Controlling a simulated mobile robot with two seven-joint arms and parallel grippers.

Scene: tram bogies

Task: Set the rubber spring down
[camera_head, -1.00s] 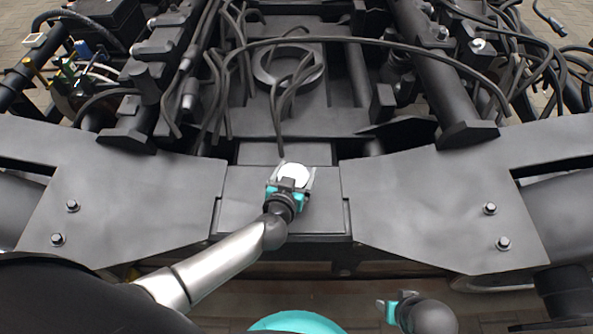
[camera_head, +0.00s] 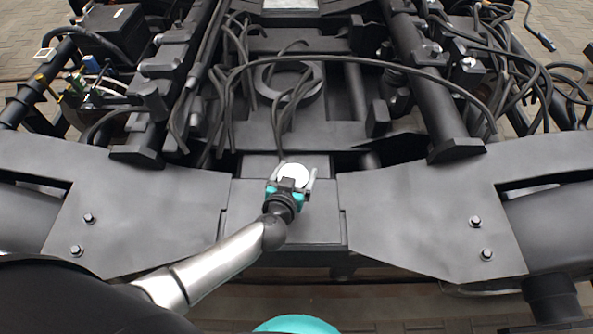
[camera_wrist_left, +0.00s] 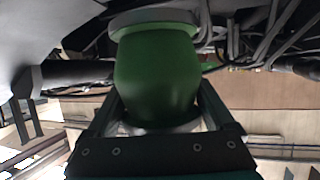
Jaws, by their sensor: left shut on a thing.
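My left gripper (camera_head: 293,172) is shut on the spring, one finger on each side. It is over the flat dark middle plate (camera_head: 258,212) of the bogie frame. I cannot tell how far the spring is above that plate. My right gripper is out of view.
Wide dark side plates with bolts (camera_head: 130,210) (camera_head: 425,220) flank the middle plate. Behind it are a round ring (camera_head: 290,82), loose black cables (camera_head: 375,65) and long tubes (camera_head: 425,85). Paved floor (camera_head: 565,20) shows at the far corners.

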